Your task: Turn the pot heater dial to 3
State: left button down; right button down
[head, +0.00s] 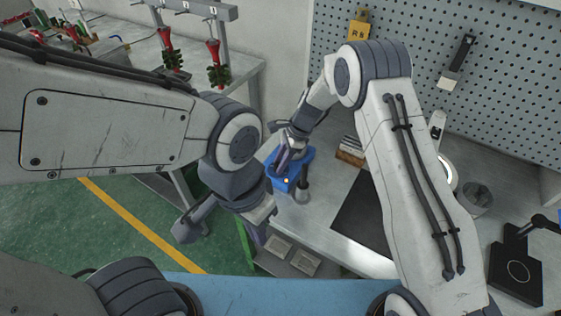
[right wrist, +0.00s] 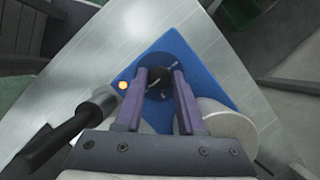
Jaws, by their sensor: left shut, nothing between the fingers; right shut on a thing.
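The pot heater is a blue box (head: 300,165) on the metal bench, largely covered by my right gripper in the head view. In the right wrist view its blue top (right wrist: 182,48) carries a round black dial (right wrist: 158,88) with small pale markings too blurred to read. My right gripper (right wrist: 159,77) is shut on the dial, one purple finger on each side. An orange light (right wrist: 123,86) glows beside it. My left gripper (head: 254,243) is shut and empty, low in front of the bench. Which number the dial points to cannot be told.
A black handle (right wrist: 62,136) and a metal cylinder (right wrist: 228,124) flank my right fingers closely. A pegboard wall (head: 400,28) stands behind. Green floor is open at left.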

jog(key=c, duration=0.5)
grip_release()
jog(key=b+v, duration=0.1)
jog(key=v, duration=0.9)
jog(key=shift+d+r+b, duration=0.15)
jog(key=shift+d+b, duration=0.05)
jog(key=shift+b, duration=0.1)
jog(key=s+a+r+n+h, duration=0.1)
jog(key=s+a+r+n, duration=0.1)
jog(key=s+r+n, duration=0.45)
jog(key=s+a+r+n+h, duration=0.15)
jog(key=s+n, duration=0.25)
jog(key=s, duration=0.5)
jog(key=s+d+n, duration=0.2)
jog(key=s+n, duration=0.2)
jog(key=s, duration=0.2)
jog(key=s+d+r+n, duration=0.1)
jog(key=s+d+n, duration=0.1)
jog(key=s+n, duration=0.2)
jog(key=s+d+n+t, duration=0.1)
jog(key=s+n, duration=0.3)
jog(key=s, duration=0.4)
jog(key=shift+s+d+r+h, duration=0.15)
jog(key=shift+d+r+h, duration=0.15)
jog(key=shift+d, duration=0.35)
